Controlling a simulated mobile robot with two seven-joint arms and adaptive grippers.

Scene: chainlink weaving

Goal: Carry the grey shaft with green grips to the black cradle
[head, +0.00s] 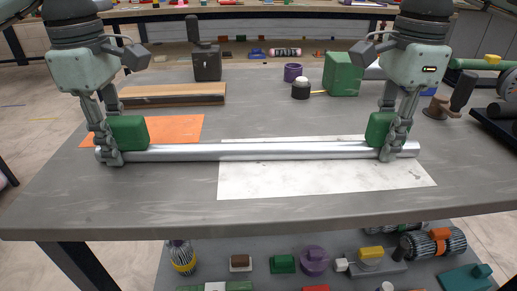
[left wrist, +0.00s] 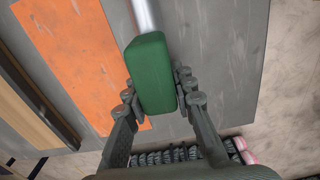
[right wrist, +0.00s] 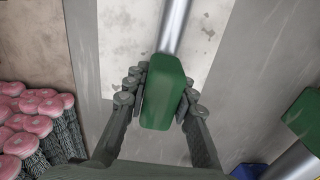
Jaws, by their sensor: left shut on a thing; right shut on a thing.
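The grey shaft (head: 250,152) spans the near half of the table from left to right, roughly level. It has a green grip near each end. My left gripper (head: 108,140) is shut on the left green grip (head: 128,132), which also shows between its fingers in the left wrist view (left wrist: 152,75). My right gripper (head: 392,135) is shut on the right green grip (head: 379,128), also seen in the right wrist view (right wrist: 163,92). I cannot tell whether the shaft touches the table. A black block with an upright post (head: 207,62) stands at the back; I cannot tell whether it is the cradle.
An orange sheet (head: 180,128) and a white sheet (head: 300,180) lie flat on the table (head: 120,205). Behind the shaft are a wooden board (head: 170,95), a green block (head: 343,75) and a purple cup (head: 292,72). Dark parts (head: 498,120) crowd the right edge.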

